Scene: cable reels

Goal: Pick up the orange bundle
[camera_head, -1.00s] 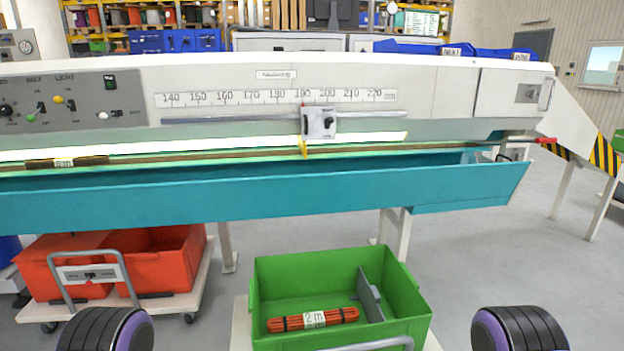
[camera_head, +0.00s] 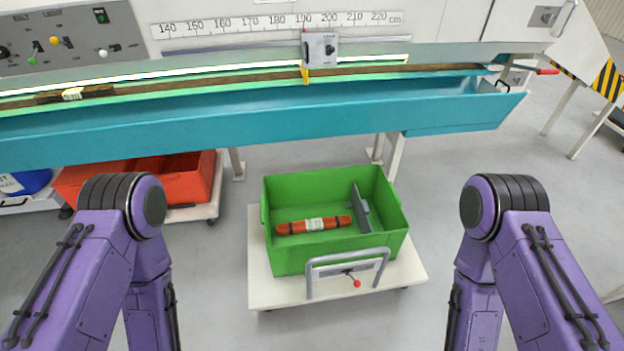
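The orange bundle (camera_head: 292,226) lies flat in the left part of a green crate (camera_head: 292,262), with a white label around its middle and dark bands near its ends. A grey divider (camera_head: 360,208) stands in the crate to its right. The crate sits on a white trolley (camera_head: 262,291) below the measuring bench. My two purple arms show at the left and right of the view, apart from the crate. Neither gripper is visible in the frame.
A long teal trough (camera_head: 260,117) of the measuring bench runs above and behind the crate. The trolley's grey handle (camera_head: 347,262) rises at the crate's front. Red crates (camera_head: 190,180) stand at the left. Bare floor lies on both sides of the trolley.

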